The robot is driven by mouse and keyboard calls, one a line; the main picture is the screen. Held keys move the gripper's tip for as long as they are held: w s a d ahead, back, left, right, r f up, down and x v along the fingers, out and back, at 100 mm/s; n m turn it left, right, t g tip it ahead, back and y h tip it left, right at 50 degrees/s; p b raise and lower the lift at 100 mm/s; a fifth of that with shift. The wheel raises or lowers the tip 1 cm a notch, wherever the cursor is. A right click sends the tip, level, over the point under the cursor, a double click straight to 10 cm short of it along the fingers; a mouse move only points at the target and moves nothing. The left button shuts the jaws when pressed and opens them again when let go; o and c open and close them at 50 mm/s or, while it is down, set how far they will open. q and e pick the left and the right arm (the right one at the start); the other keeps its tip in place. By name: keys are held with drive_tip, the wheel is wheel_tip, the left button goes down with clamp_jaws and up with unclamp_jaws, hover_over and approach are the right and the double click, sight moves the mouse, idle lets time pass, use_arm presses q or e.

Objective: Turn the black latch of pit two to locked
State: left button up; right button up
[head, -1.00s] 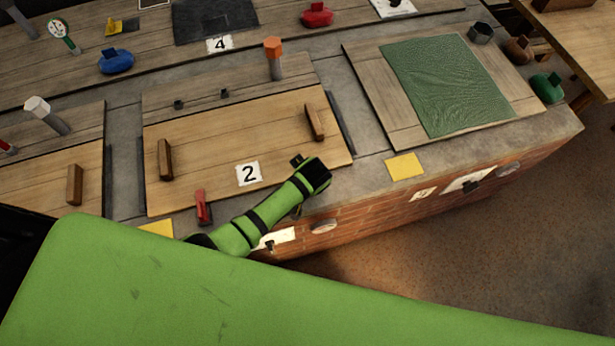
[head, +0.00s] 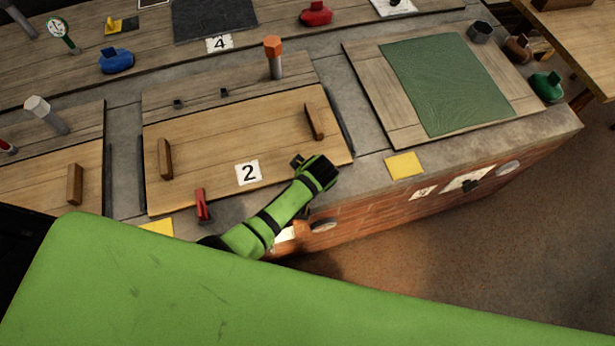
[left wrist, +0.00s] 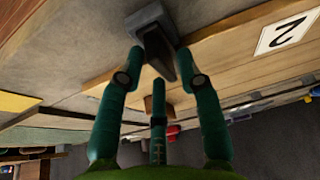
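The lid of pit two (head: 215,130) is a wooden board with a white label "2" (head: 248,173). My left gripper (head: 317,174) is at its front right edge; its black end hides most of what lies there. In the left wrist view, the black latch (left wrist: 157,45) is a dark lever on a grey block. The fingertips (left wrist: 160,53) of my left gripper lie on either side of the lever, close to it. I cannot tell whether both press on it. The lever's exact angle is unclear. My right gripper is not in view.
A red latch (head: 202,206) sits at the lid's front left. Wooden handles (head: 165,159) (head: 315,122) and an orange-topped post (head: 274,58) rise from pit two. A yellow card (head: 404,166) lies right of my gripper. A green-covered board (head: 448,85) lies farther right.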

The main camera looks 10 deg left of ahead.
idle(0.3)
use_arm(q)
drive_tip(key=shift+r, duration=0.25)
drive_tip(key=v, duration=1.1)
drive_tip(key=shift+s+r, duration=0.2)
drive_tip(key=shift+d, duration=0.1)
